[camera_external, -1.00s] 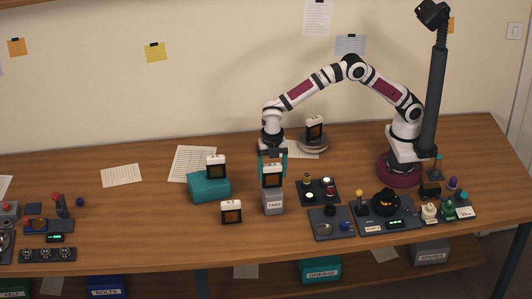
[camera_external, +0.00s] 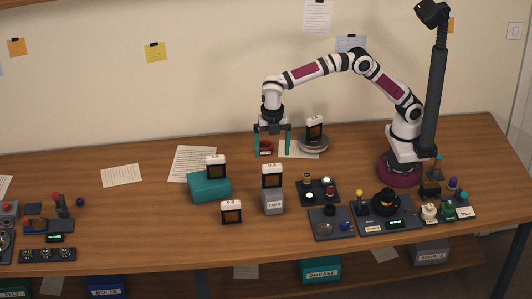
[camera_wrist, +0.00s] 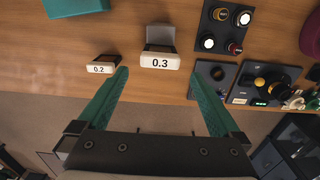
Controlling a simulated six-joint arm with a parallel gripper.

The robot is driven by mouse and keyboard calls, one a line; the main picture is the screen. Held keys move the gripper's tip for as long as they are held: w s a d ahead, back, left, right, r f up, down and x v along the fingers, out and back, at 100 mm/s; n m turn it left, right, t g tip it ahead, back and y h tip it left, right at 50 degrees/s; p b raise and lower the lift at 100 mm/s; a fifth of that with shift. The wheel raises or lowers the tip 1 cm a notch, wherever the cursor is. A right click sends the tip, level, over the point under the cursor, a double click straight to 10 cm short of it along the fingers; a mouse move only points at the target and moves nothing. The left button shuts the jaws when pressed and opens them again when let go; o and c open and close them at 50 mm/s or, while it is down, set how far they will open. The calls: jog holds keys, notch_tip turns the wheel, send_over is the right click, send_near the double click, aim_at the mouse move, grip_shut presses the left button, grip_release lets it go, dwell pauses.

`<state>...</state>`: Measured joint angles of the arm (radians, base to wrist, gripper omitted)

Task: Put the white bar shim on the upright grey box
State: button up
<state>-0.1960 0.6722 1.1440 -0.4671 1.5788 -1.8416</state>
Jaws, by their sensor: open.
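A white-topped black shim with an orange window, marked 0.3 (camera_external: 272,176), stands upright on the grey box (camera_external: 273,203). In the wrist view the 0.3 shim (camera_wrist: 160,61) lies ahead between my fingers. My gripper (camera_external: 272,153) is open and empty, above the shim and apart from it. Similar white-topped shims stand elsewhere: one marked 0.2 (camera_external: 231,212) on the table, one (camera_external: 216,167) on the teal box (camera_external: 209,188), and one (camera_external: 315,128) on a round grey stack (camera_external: 313,146).
A dark tray with small round parts (camera_external: 318,191) stands right of the grey box, with more dark trays (camera_external: 331,223) in front of it. A small dark red item (camera_external: 266,147) shows behind my fingers. The table left of the teal box is mostly clear.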

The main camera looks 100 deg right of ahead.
jog(key=s+d+r+m, duration=0.2)
jog(key=s+r+m, duration=0.3)
jog(key=s+r, duration=0.15)
jog(key=s+d+m+y, duration=0.1)
jog(key=s+d+m, duration=0.2)
jog(key=s+m, duration=0.75)
jog(key=s+f+m, duration=0.3)
jog(key=s+m, duration=0.1)
jog(key=s, duration=0.5)
jog(key=s+d+f+m, duration=0.1)
jog(key=s+f+m, duration=0.2)
jog(key=s, duration=0.6)
jog(key=shift+m+y, duration=0.4)
jog(key=shift+m, duration=0.15)
jog(key=shift+s, duration=0.1)
